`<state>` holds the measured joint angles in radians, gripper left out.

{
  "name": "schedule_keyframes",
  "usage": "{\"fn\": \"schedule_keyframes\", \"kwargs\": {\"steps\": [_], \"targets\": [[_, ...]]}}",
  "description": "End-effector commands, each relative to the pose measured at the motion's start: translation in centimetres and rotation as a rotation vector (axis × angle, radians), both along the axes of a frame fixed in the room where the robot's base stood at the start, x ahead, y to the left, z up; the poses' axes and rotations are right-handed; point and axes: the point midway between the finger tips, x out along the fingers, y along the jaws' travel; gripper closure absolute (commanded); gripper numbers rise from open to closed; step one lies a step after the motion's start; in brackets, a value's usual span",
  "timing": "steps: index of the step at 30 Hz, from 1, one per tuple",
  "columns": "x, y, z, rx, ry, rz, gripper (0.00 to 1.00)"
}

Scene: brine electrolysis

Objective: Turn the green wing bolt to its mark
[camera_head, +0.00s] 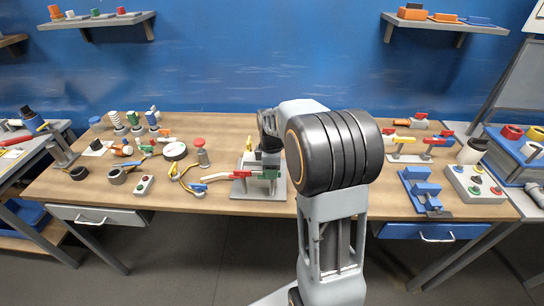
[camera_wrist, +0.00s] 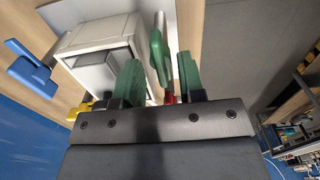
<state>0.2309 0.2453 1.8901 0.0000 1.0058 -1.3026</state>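My gripper (camera_wrist: 160,78) shows in the wrist view with two dark green fingers standing apart. A green wing-shaped piece (camera_wrist: 159,52), which looks like the green wing bolt, lies in the gap between them, with a narrow space on each side. I cannot tell how deep it sits between the fingers. In the head view a small green part (camera_head: 269,174) shows on a grey fixture (camera_head: 240,188) at the middle of the bench, just under my gripper. My arm hides part of this fixture. I cannot make out the mark in either view.
In the wrist view a light grey box (camera_wrist: 95,42) and a blue lever (camera_wrist: 30,66) are left of the fingers. A red part (camera_wrist: 169,97) is close below the green piece. On the bench, a red-topped knob (camera_head: 200,148) and yellow-blue pieces (camera_head: 188,183) stand left of the fixture.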

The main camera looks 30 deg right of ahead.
Motion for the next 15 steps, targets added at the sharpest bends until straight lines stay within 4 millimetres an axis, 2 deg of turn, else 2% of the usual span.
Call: {"fn": "schedule_keyframes", "kwargs": {"steps": [15], "targets": [[0.0, 0.0, 9.7, -0.001, -0.003, 0.001, 0.64]]}}
